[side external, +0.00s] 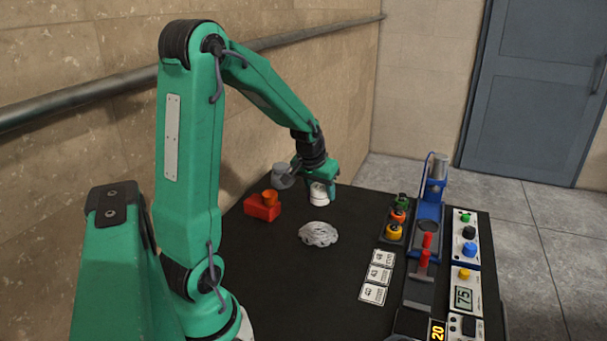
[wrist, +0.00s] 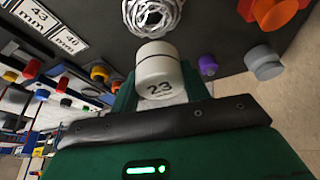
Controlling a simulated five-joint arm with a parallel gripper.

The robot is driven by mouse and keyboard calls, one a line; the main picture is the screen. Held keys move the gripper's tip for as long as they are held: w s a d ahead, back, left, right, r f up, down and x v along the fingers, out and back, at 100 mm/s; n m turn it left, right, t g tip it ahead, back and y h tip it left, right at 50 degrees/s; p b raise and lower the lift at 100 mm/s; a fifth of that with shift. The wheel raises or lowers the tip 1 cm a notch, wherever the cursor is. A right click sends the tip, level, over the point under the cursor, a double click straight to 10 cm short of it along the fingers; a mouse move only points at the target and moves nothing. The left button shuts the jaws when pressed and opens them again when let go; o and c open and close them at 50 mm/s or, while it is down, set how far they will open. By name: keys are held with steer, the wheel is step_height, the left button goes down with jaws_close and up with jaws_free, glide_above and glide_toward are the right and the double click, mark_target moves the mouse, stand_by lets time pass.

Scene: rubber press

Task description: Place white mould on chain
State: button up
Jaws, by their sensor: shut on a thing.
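The white mould (side external: 318,196) is a short round cylinder. It also shows in the wrist view (wrist: 157,66), with "23" printed on its side. My gripper (side external: 320,180) is shut on it from above, with a green finger on either side in the wrist view (wrist: 160,88). I cannot tell whether the mould touches the table. The chain (side external: 318,234) lies as a loose silvery pile on the black table, nearer the side camera than the mould and apart from it. The chain also shows at the top of the wrist view (wrist: 153,14).
A red block (side external: 262,207) with an orange cup-like piece (side external: 270,196) sits left of the chain. Three number cards (side external: 379,274), coloured knobs (side external: 397,215) and a blue press (side external: 430,205) stand to the right. The wrist view shows a purple piece (wrist: 208,65) and a grey cylinder (wrist: 264,62).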

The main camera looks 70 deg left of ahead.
mark_target(315, 197)
steer(key=shift+f, duration=4)
steer(key=shift+f, duration=0.15)
steer(key=o, duration=1.1)
steer(key=shift+v, duration=6.15)
